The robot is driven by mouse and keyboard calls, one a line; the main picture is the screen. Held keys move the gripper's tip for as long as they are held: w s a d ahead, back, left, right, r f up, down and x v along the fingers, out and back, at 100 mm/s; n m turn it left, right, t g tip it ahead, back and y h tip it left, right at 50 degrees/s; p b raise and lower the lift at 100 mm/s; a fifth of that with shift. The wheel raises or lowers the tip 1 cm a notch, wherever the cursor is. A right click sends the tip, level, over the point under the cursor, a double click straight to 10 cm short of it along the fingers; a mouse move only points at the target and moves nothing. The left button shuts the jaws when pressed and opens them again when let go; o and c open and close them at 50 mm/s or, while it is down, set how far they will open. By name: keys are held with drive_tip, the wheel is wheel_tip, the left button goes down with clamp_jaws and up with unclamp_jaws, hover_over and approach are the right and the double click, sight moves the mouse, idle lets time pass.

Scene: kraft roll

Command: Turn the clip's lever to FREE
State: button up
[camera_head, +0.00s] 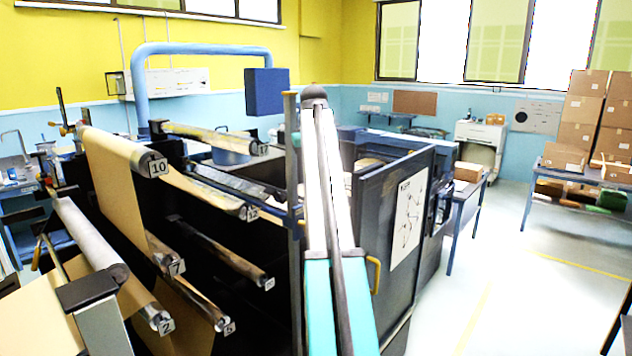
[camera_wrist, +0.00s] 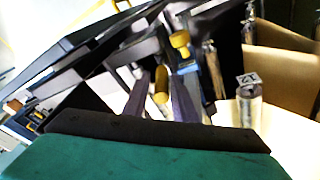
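In the wrist view my gripper (camera_wrist: 160,86) has two dark fingers reaching forward from the teal and black body. The fingers stand apart, so it is open. A short gold handle (camera_wrist: 161,85), likely the clip's lever, shows between them, with a visible gap on each side; I cannot tell its depth. Just beyond is a gold knob (camera_wrist: 180,41) above a light blue piece (camera_wrist: 187,67), probably part of the clip. No FREE marking can be read. In the head view my arm reaches forward and the gripper is not visible.
Paper rolls with numbered ends, such as roll 10 (camera_head: 112,155), fill the rack at left. A dark panel (camera_head: 392,225) with a yellow handle stands right of my arm. Brown paper (camera_wrist: 285,80) hangs at right in the wrist view. The floor (camera_head: 530,290) at right is clear.

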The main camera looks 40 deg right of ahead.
drive_tip(key=shift+s+a+r, duration=0.1)
drive_tip(key=shift+a+r, duration=0.05)
drive_tip(key=shift+r, duration=0.35)
